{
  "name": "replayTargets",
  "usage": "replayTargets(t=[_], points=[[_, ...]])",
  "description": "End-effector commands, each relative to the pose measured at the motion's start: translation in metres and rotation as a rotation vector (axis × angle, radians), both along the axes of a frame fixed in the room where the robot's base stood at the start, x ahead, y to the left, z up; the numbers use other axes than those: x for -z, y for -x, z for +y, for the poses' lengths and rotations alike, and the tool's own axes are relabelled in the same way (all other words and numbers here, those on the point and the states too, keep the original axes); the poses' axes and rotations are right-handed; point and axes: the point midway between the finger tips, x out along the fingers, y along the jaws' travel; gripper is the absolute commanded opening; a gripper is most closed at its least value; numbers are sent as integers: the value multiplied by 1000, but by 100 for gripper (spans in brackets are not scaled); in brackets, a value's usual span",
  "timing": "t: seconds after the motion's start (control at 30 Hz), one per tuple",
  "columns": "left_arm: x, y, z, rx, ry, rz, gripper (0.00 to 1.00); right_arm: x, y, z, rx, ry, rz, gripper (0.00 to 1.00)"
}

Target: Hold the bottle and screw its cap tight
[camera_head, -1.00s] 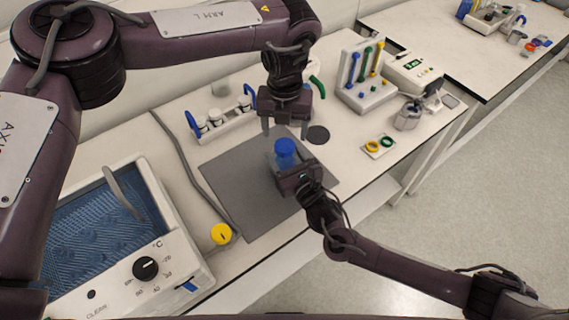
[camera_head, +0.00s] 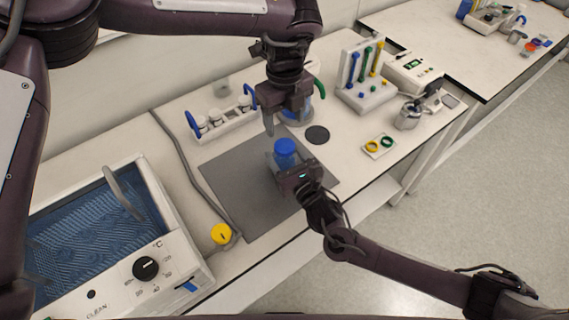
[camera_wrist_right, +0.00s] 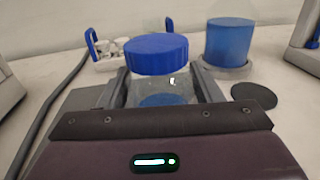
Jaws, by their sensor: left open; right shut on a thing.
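The bottle is clear with a blue cap (camera_head: 286,147) on its top. It stands upright over the grey mat (camera_head: 231,181). My right gripper (camera_head: 282,164) is shut on the bottle from the near side. In the right wrist view the gripper's fingers flank the clear bottle (camera_wrist_right: 160,86) just below the cap (camera_wrist_right: 156,54). My left gripper (camera_head: 284,124) is open and empty, above and behind the capped bottle, pointing down, apart from the cap. Whether the cap is fully tight cannot be told.
A blue-filled vessel (camera_wrist_right: 229,42) stands behind the bottle, beside a dark disc (camera_head: 317,135). A carrier (camera_head: 222,124) with blue handles stands at the back. A rack (camera_head: 366,87) stands right.

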Motion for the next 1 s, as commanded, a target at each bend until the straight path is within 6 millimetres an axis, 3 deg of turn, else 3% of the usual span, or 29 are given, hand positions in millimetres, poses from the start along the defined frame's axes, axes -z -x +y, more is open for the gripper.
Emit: replayTargets(t=[0.47,0.8,1.0], points=[[6,0,1,-15,-2,3,63,1,0,0,0,0,1,0],[56,1,1,-14,-3,2,63,1,0,0,0,0,1,0],[75,0,1,-14,-2,3,63,1,0,0,0,0,1,0]])
